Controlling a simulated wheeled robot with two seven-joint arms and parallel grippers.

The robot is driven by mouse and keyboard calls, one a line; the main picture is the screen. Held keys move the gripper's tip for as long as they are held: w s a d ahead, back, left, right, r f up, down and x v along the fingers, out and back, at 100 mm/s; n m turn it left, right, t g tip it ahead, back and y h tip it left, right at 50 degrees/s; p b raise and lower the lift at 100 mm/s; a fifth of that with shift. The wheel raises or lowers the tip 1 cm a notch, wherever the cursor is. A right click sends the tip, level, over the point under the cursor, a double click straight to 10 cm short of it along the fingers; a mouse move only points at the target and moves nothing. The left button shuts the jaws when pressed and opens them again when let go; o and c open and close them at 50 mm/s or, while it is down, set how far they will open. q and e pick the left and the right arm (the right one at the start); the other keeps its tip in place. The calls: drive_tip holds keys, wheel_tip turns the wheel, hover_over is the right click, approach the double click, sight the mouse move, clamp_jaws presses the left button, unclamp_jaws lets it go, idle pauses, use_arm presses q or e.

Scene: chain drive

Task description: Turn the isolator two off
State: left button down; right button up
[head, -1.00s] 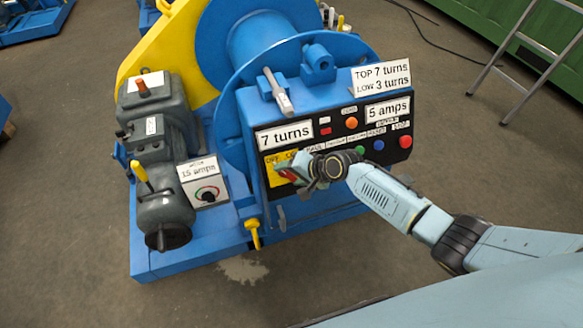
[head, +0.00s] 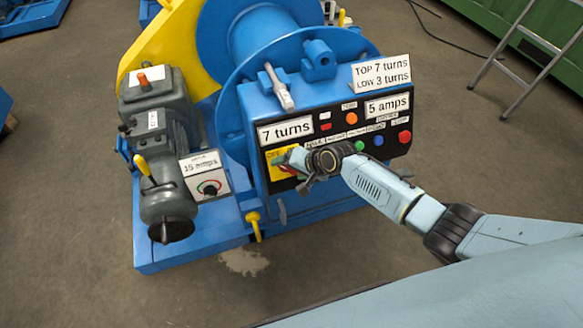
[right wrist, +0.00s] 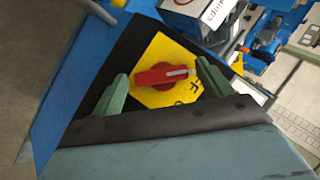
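The isolator is a red rotary handle (right wrist: 160,74) with a white strip, on a yellow plate (right wrist: 159,52) on the black panel. Letters from OFF show on the plate at the right in the right wrist view; no number two is readable. My right gripper (head: 287,167) is at this plate in the head view, hiding much of the handle. In the right wrist view its green fingers (right wrist: 162,87) stand apart on either side of the handle. The right finger is very close to the white-striped end; contact cannot be told. My left gripper is not in view.
The black panel (head: 340,157) has several coloured buttons right of the isolator, near my right arm. A card reading 7 turns (head: 286,131) sits just above the plate. A grey motor (head: 160,150) and a small dial box (head: 207,182) stand left.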

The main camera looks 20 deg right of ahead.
drive_tip(key=shift+s+r, duration=0.1)
drive_tip(key=p+v, duration=0.4)
drive_tip(key=v, duration=0.9)
drive_tip(key=shift+d, duration=0.1)
drive_tip(key=s+d+f+n+g+h, duration=0.1)
drive_tip(key=s+d+f, duration=0.1)
drive_tip(key=s+f, duration=0.35)
drive_tip(key=s+d+f+h, duration=0.2)
drive_tip(key=s+f, duration=0.1)
drive_tip(key=f, duration=0.6)
drive_tip(key=s+d+f+n+g+h, duration=0.1)
drive_tip(key=s+d+f, duration=0.1)
drive_tip(key=s+f, duration=0.45)
drive_tip(key=s+a+f+n+g, duration=0.1)
drive_tip(key=s+f, duration=0.3)
drive_tip(key=s, duration=0.5)
drive_tip(key=s+f+n+g, duration=0.1)
drive_tip(key=s+f+n, duration=0.2)
drive_tip(key=s, duration=0.6)
drive_tip(key=s+a+f+n+g+h, duration=0.1)
drive_tip(key=s+f+n, duration=0.1)
drive_tip(key=s+f, duration=0.4)
drive_tip(key=s, duration=0.3)
drive_tip(key=shift+s+a+f+g, duration=0.3)
drive_tip(key=shift+s+a+g, duration=0.1)
